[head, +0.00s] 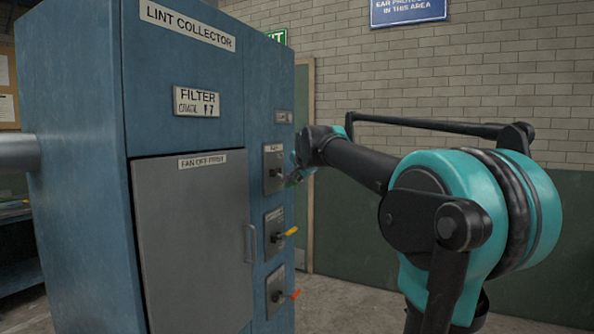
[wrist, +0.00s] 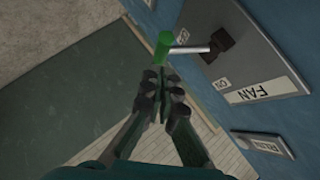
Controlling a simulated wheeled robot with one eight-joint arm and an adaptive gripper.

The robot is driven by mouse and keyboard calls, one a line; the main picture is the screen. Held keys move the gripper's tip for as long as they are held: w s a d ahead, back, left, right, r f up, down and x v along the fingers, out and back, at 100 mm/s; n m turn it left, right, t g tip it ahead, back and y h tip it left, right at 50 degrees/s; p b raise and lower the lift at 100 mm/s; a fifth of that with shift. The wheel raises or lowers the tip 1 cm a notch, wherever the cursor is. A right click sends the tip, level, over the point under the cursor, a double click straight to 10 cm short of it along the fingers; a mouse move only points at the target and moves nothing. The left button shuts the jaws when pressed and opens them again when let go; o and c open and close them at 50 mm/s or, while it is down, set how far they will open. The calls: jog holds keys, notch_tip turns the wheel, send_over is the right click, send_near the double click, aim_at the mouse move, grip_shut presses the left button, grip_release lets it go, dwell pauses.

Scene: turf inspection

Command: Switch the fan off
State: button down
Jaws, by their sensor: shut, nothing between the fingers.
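The fan switch is a grey plate (head: 273,168) at the top of a column of switches on the blue lint collector cabinet (head: 76,160). In the wrist view the plate (wrist: 239,52) carries a FAN label (wrist: 262,90) and a smaller ON label. Its metal lever (wrist: 192,49) sticks out from a dark pivot and ends in a green knob (wrist: 164,46). My gripper (wrist: 163,78) is shut and empty, with its fingertips close to the green knob; I cannot tell if they touch. In the head view my gripper (head: 297,174) is beside the fan plate, and the lever is mostly hidden.
Below are a switch with a yellow handle (head: 290,232) and one with an orange-red handle (head: 294,295). The grey filter door (head: 192,245), marked FAN OFF FIRST, is closed, with a handle at its right. A brick wall (head: 440,130) stands behind my arm.

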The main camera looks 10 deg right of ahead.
jog(key=shift+f+t, duration=0.3)
jog(key=shift+f, duration=0.2)
jog(key=shift+a+f, duration=0.1)
jog(key=shift+f, duration=0.3)
jog(key=shift+f, duration=0.1)
